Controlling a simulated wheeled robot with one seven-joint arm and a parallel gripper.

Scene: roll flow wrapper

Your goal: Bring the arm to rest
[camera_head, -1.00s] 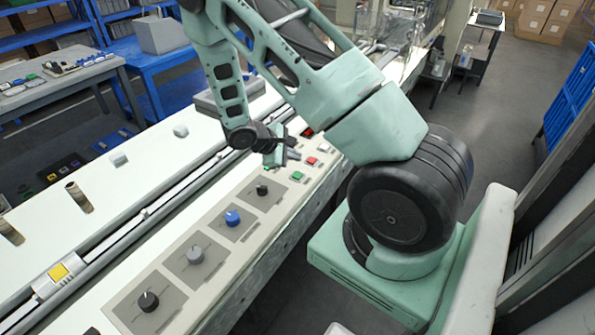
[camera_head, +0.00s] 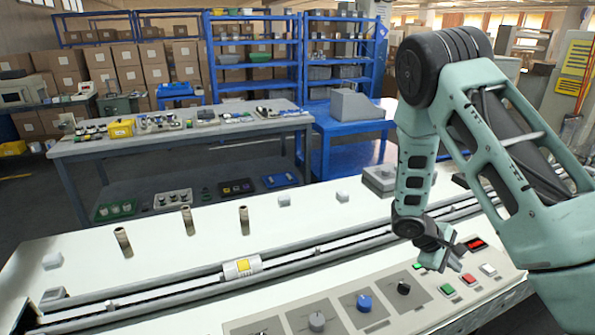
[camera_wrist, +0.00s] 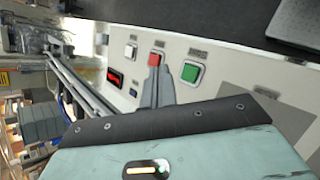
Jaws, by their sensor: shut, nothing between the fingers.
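My gripper (camera_head: 452,262) is at the right in the head view, low over the right end of the control panel (camera_head: 395,313). In the wrist view my gripper (camera_wrist: 156,72) shows its fingers together, with nothing between them. The fingertips overlap the lower edge of the red button (camera_wrist: 155,59) in that view; I cannot tell if they touch it. The green button (camera_wrist: 190,72) is to the right of the fingers and the white button (camera_wrist: 130,51) to the left. The arm is bent, its elbow raised high above the machine.
The panel also has a blue knob (camera_head: 364,302), a black knob (camera_head: 403,287) and a red display (camera_head: 475,244). A conveyor channel with a yellow-marked packet (camera_head: 242,267) runs behind it. A grey worktable (camera_head: 180,150) and blue shelves (camera_head: 255,60) stand further back.

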